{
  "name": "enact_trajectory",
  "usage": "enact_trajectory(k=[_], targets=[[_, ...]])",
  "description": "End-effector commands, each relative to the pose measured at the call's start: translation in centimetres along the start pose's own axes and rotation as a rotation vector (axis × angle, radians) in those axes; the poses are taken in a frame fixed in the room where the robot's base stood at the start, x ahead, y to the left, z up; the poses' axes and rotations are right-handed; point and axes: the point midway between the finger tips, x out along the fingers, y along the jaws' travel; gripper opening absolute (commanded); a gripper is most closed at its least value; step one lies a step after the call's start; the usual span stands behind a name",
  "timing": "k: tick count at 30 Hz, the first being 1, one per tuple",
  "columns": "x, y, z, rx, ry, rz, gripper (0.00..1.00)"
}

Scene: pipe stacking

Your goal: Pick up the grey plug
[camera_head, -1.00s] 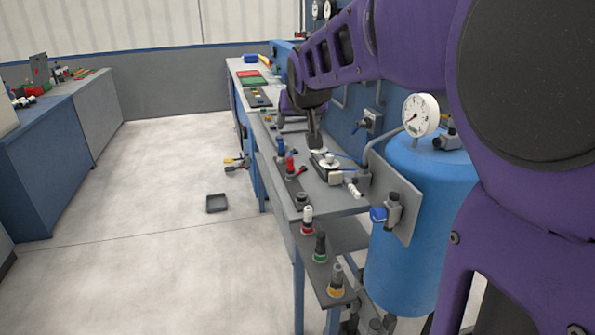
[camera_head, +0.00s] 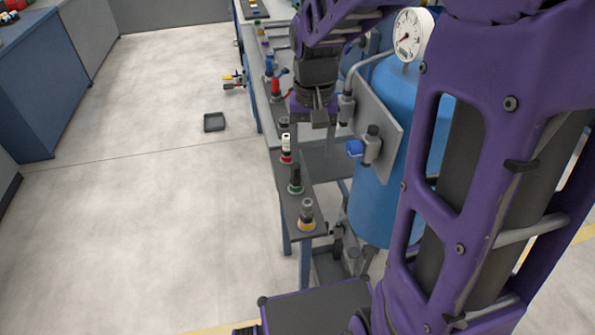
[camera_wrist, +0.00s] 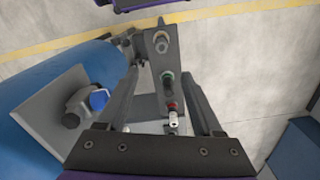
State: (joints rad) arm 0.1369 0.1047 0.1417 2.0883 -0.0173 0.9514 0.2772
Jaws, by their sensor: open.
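A grey plug (camera_head: 307,211) with a yellow-orange ring stands upright at the near end of a dark narrow shelf. In the wrist view the same plug (camera_wrist: 160,40) is at the top, beyond my fingertips. A black plug with a green ring (camera_head: 295,182) and a white plug with a red ring (camera_head: 286,150) stand in line behind it. My gripper (camera_head: 313,118) is above the far part of this row, apart from the grey plug. In the wrist view my gripper (camera_wrist: 161,82) is open and empty, its two fingers either side of the shelf.
A blue tank (camera_head: 377,195) with a gauge and a plate carrying a blue-handled valve (camera_head: 357,148) stands close right of the shelf. The bench with a red-topped part (camera_head: 275,87) lies behind. The floor at left is clear except for a small dark tray (camera_head: 214,122).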

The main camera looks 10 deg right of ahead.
Motion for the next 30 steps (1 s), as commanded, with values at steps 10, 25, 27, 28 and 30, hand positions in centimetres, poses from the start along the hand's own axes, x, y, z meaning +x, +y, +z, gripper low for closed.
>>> enact_trajectory(k=[10, 25, 27, 28, 30], targets=[[7.2, 0.0, 0.1, -0.001, -0.005, 0.001, 0.68], [13.1, -0.1, 0.0, -0.002, -0.001, 0.001, 0.68], [14.3, -0.2, 0.0, -0.002, -0.003, 0.001, 0.68], [14.8, -0.3, 0.0, -0.002, -0.003, 0.001, 0.68], [15.8, -0.3, 0.0, -0.002, -0.002, 0.001, 0.68]])
